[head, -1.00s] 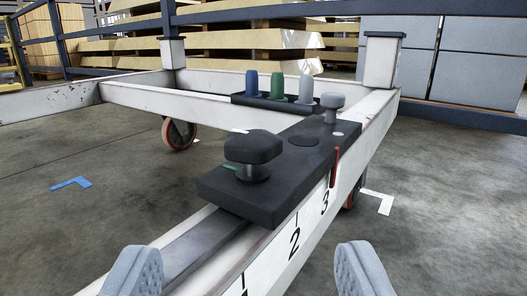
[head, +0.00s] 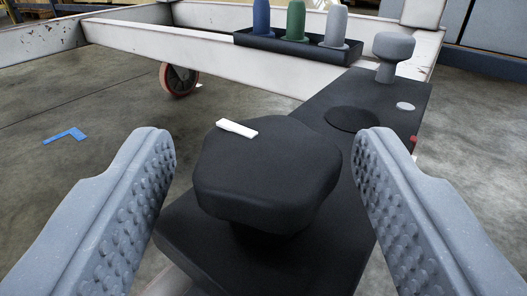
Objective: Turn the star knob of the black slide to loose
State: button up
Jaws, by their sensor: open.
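The black star knob (head: 265,180) stands upright on the near end of the black slide (head: 270,268) and has a white mark (head: 237,128) on its top edge. My gripper (head: 263,150) is open, with one grey ribbed finger to the left of the knob and one to the right. Clear gaps show between the knob and both fingers. The slide sits on the white rail of the trolley frame. A grey knob (head: 393,50) and a small light disc (head: 405,106) are on the slide's far part.
A black holder (head: 290,48) with a blue, a green (head: 295,20) and a grey peg stands on the white frame (head: 200,55) behind. A caster wheel (head: 180,78) is below the frame. A blue floor mark (head: 64,136) lies at the left.

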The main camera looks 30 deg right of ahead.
jog(key=c, duration=1)
